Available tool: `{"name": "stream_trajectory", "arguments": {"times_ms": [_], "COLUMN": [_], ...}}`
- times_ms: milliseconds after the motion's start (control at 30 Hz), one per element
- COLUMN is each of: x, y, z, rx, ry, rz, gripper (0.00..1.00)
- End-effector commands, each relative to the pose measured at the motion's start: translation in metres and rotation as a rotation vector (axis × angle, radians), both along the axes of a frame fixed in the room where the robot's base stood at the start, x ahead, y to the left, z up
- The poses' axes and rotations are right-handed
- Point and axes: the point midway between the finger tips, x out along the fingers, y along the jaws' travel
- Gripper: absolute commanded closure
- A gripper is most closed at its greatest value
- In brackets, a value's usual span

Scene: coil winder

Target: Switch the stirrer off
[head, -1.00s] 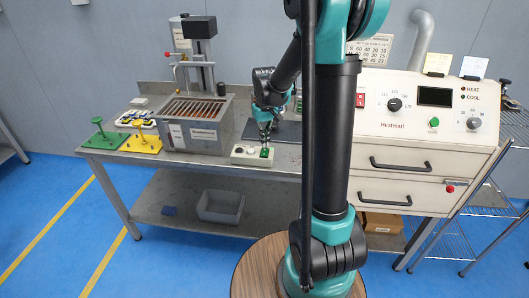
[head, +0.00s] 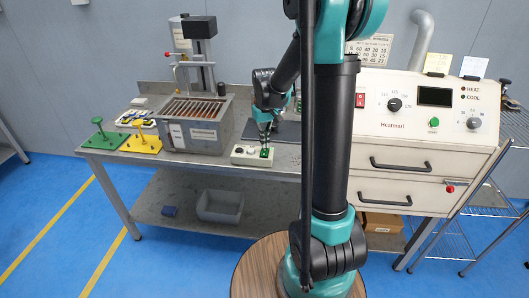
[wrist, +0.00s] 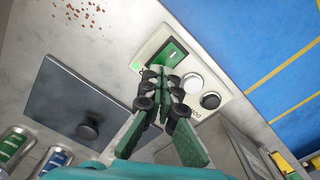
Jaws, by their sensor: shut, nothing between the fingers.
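In the wrist view the box (wrist: 227,93) carries a green rocker switch (wrist: 174,50), a white knob (wrist: 192,83) and a black knob (wrist: 210,100). My gripper (head: 264,146) is shut and empty, pointing down at the switch end of the box. In the wrist view its fingertips (wrist: 163,73) overlap the lower edge of the green switch. I cannot tell whether they touch it. The fingers hide part of the box.
The tank (head: 207,136) with a column-mounted unit (head: 199,28) stands left of the box. A dark flat plate (wrist: 85,107) with a knob lies beside my gripper. Green (head: 106,138) and yellow (head: 142,143) stands are at the left. A large cream machine (head: 415,140) is at the right.

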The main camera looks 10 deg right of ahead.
Motion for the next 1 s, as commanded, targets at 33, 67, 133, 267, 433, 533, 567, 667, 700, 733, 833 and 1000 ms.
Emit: {"name": "stream_trajectory", "arguments": {"times_ms": [33,67,133,267,433,533,567,667,700,733,833,1000], "x": [0.0,0.0,0.0,0.0,0.0,0.0,0.0,0.0,0.0,0.0,0.0,0.0], "y": [0.0,0.0,0.0,0.0,0.0,0.0,0.0,0.0,0.0,0.0,0.0,0.0], "z": [-0.001,-0.001,-0.002,-0.004,-0.006,-0.007,-0.008,-0.009,-0.01,-0.01,-0.012,-0.014], "rx": [0.0,0.0,0.0,0.0,0.0,0.0,0.0,0.0,0.0,0.0,0.0,0.0], "ry": [0.0,0.0,0.0,0.0,0.0,0.0,0.0,0.0,0.0,0.0,0.0,0.0], "rz": [0.0,0.0,0.0,0.0,0.0,0.0,0.0,0.0,0.0,0.0,0.0,0.0], "gripper": [1.0,1.0,1.0,1.0,1.0,1.0,1.0,1.0,1.0,1.0,1.0,1.0]}}
